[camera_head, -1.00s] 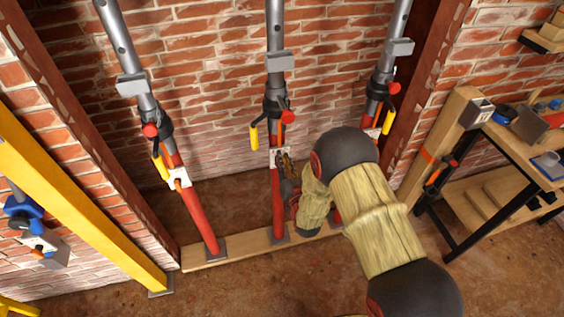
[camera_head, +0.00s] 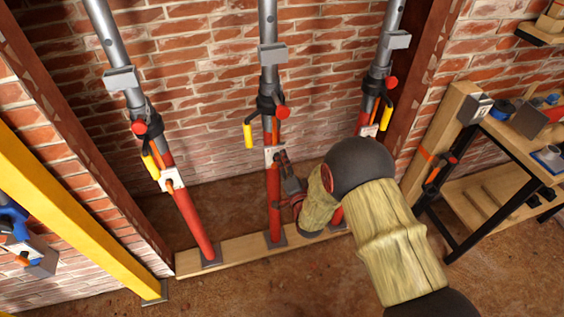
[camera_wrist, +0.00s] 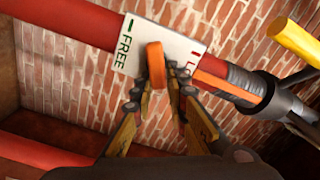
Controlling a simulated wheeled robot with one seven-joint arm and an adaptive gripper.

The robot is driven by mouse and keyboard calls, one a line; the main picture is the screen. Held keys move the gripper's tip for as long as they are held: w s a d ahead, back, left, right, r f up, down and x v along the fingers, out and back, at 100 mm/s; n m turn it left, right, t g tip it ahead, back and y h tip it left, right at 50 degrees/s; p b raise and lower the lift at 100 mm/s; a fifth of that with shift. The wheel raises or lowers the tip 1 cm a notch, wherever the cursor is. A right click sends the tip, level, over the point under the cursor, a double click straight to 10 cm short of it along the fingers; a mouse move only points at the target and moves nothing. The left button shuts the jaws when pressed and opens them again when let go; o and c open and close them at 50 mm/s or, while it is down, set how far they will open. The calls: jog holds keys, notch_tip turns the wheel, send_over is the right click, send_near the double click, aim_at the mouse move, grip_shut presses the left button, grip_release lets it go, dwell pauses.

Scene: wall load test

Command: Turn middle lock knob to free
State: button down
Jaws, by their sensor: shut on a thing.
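The middle prop (camera_head: 273,205) is a red lower tube with a grey upper tube, standing upright against the brick wall. Its white label plate (camera_head: 270,154) also shows in the wrist view (camera_wrist: 128,58), with a green FREE mark at the left and a red mark starting with L at the right, partly hidden. The orange lock knob (camera_wrist: 155,66) stands out from the plate between the two marks. My gripper (camera_wrist: 164,92) is shut on the knob, one finger on each side. In the head view, my gripper (camera_head: 284,165) reaches the plate from the right; the knob is hidden there.
A left prop (camera_head: 192,220) and a right prop (camera_head: 367,118) stand either side on the same wooden sill (camera_head: 240,251). The middle prop's yellow handle (camera_head: 248,135) hangs above the plate. A workbench (camera_head: 510,150) stands at the right, a yellow beam (camera_head: 70,210) at the left.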

jog(key=f+m, duration=0.1)
jog(key=m, duration=0.3)
jog(key=shift+d+f+b, duration=0.4)
jog(key=shift+s+f+m, duration=0.15)
jog(key=shift+f+m, duration=0.15)
jog(key=shift+m, duration=0.3)
jog(key=c, duration=2.1)
grip_release()
jog(key=o, duration=0.3)
jog(key=shift+a+r, duration=0.1)
jog(key=shift+r, duration=0.15)
jog(key=shift+r, duration=0.15)
jog(key=v, duration=1.1)
jog(key=shift+s, duration=0.3)
